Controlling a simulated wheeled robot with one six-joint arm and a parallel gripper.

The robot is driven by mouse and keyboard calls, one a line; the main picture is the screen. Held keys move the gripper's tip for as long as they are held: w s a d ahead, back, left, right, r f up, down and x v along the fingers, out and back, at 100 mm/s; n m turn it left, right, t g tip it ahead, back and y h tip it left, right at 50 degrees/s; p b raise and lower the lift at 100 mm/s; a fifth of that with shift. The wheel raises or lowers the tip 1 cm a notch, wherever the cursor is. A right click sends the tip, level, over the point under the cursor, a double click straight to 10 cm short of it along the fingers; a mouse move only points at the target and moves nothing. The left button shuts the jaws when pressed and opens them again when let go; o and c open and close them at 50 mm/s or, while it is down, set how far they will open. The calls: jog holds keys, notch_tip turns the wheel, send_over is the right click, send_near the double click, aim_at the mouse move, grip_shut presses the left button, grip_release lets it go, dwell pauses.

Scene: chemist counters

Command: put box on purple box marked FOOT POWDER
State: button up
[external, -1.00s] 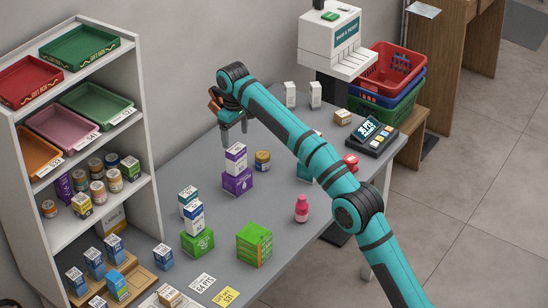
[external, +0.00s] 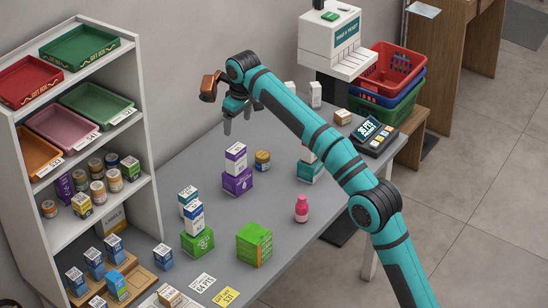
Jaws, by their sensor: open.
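A purple box (external: 237,182) stands on the grey counter, left of the middle. A white and purple box (external: 236,158) rests upright on top of it. The lettering on both is too small to read. My gripper (external: 237,128) is open and empty, above and behind the stacked boxes and apart from them. Its fingers point down.
A brown jar (external: 262,160) stands just right of the stack. Green boxes (external: 254,244), a pink bottle (external: 302,208) and a teal box (external: 310,171) share the counter (external: 275,200). A white shelf (external: 150,150) is at left. A card terminal (external: 374,132) is at right.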

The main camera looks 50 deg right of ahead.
jog(key=s+a+r+t, duration=0.3)
jog(key=s+r, duration=0.1)
jog(key=s, duration=0.5)
jog(key=s+a+r+t, duration=0.2)
jog(key=s+a+r, duration=0.25)
jog(key=s, duration=0.45)
jog(key=s+a+r+t, duration=0.3)
jog(key=s+r, duration=0.1)
jog(key=s, duration=0.5)
jog(key=s+a+f+t, duration=0.1)
jog(key=s+f, duration=0.3)
jog(key=s, duration=0.6)
jog(key=s+a+f+t, duration=0.2)
jog(key=s+f+t, duration=0.1)
jog(key=s, duration=0.7)
jog(key=s+a+f+t, duration=0.2)
jog(key=s+f+t, duration=0.1)
jog(key=s, duration=0.8)
jog(key=shift+f+t, duration=0.3)
jog(key=shift+f, duration=0.55)
